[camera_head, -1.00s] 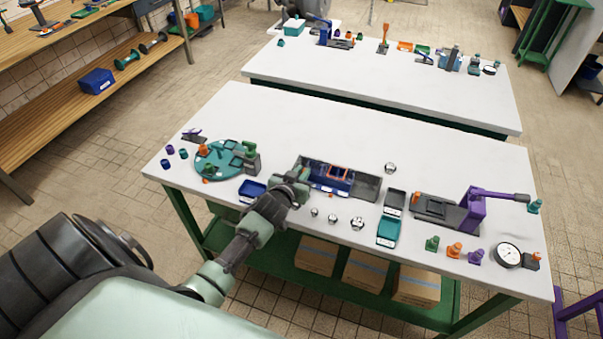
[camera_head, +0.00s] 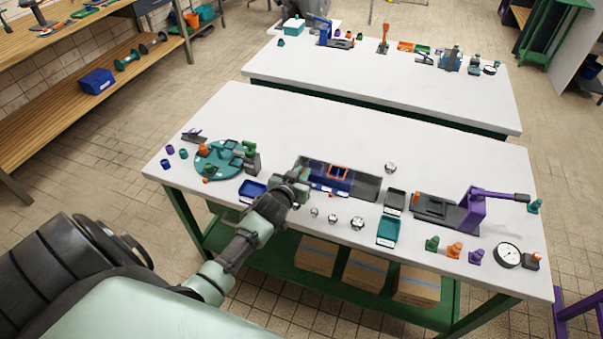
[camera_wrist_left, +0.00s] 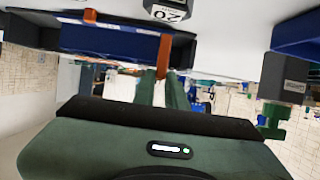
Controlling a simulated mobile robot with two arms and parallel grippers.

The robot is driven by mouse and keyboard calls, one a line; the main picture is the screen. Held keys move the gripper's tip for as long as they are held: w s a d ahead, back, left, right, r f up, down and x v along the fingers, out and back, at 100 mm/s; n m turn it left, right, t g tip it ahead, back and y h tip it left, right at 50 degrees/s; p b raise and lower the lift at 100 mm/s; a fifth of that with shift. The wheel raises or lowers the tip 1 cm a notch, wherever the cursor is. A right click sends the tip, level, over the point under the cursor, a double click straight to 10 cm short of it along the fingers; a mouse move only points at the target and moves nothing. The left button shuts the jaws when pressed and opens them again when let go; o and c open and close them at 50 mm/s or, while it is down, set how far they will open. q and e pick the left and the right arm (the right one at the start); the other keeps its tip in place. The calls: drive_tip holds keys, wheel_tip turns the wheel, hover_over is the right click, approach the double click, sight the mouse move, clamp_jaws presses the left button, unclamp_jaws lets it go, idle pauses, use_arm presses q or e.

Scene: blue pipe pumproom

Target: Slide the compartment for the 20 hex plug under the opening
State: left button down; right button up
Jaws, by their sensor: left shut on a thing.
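A blue slider block (camera_head: 326,178) with compartments sits in a long dark tray (camera_head: 368,187) on the front bench. My left gripper (camera_head: 300,183) is at the tray's left end, shut on a part of the slider. In the left wrist view, the blue block (camera_wrist_left: 110,42) shows with an orange upright bar (camera_wrist_left: 164,54) at the tips of my green fingers (camera_wrist_left: 162,88). The exact grip is hidden. A hex plug marked 20 (camera_wrist_left: 170,12) shows there. My right gripper is not in view.
Several silver hex plugs (camera_head: 357,223) stand in front of the tray, with another (camera_head: 390,168) behind. A blue bin (camera_head: 252,190) and a teal turntable (camera_head: 217,160) are left. A teal bin (camera_head: 389,232) and purple lever press (camera_head: 471,210) are right. The bench's back is clear.

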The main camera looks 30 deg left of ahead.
use_arm(q)
drive_tip(key=shift+s+a+p, duration=0.2)
drive_tip(key=shift+a, duration=0.55)
drive_tip(key=shift+s+a+p, duration=0.15)
drive_tip(key=shift+a+p, duration=0.05)
drive_tip(key=shift+a, duration=0.55)
drive_tip(key=c, duration=1.7)
unclamp_jaws()
drive_tip(key=shift+c, duration=0.2)
drive_tip(key=o, duration=0.3)
drive_tip(key=shift+a, duration=0.1)
drive_tip(key=shift+s+d+r, duration=0.15)
drive_tip(key=shift+s+d, duration=0.05)
drive_tip(key=shift+s, duration=0.25)
drive_tip(key=v, duration=0.7)
drive_tip(key=shift+b, duration=0.45)
